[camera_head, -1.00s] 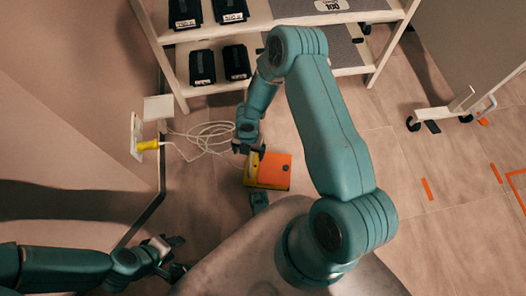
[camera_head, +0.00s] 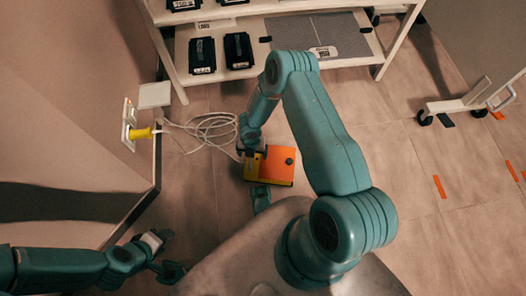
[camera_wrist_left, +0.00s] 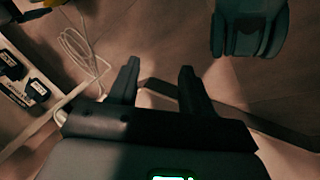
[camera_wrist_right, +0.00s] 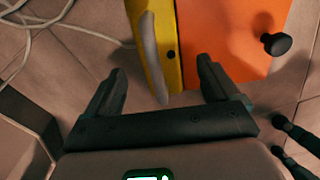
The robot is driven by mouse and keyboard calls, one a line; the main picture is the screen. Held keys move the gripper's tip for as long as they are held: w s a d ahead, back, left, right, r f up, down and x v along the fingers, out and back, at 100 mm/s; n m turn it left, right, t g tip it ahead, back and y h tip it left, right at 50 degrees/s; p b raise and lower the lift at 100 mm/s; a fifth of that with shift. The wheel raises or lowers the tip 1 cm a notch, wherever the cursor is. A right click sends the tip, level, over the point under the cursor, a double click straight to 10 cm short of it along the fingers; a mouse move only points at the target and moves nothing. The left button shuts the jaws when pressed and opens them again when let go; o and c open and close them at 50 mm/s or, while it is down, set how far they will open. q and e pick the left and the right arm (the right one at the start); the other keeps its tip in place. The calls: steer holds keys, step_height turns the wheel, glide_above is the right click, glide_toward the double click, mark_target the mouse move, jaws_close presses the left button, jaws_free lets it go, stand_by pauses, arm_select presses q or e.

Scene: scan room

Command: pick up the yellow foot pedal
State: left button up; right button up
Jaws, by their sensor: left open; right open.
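The foot pedal (camera_head: 278,168), a yellow body with an orange top and a dark knob, sits on the floor in the middle of the head view. In the right wrist view its yellow side (camera_wrist_right: 172,45) with a grey bar and its orange face (camera_wrist_right: 235,35) fill the top. My right gripper (camera_head: 248,152) is open at the pedal's upper left corner. Its fingers (camera_wrist_right: 161,70) show on either side of the yellow edge; I cannot tell if they touch it. My left gripper (camera_head: 168,256) is open and empty at lower left, away from the pedal; its fingers also show in the left wrist view (camera_wrist_left: 160,68).
A pale cable (camera_head: 205,128) lies coiled on the floor left of the pedal, near a yellow plug (camera_head: 141,133) at the wall. A white shelf (camera_head: 350,62) with black boxes stands behind. A wheeled stand (camera_head: 465,103) is at right. Floor right of my right arm is mostly clear.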

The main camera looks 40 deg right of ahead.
step_height(320, 180, down, 4)
steer(key=shift+w+r+b, duration=0.1)
steer(key=shift+b, duration=0.7)
steer(key=shift+r, duration=0.1)
jaws_close()
steer(key=shift+r, duration=0.1)
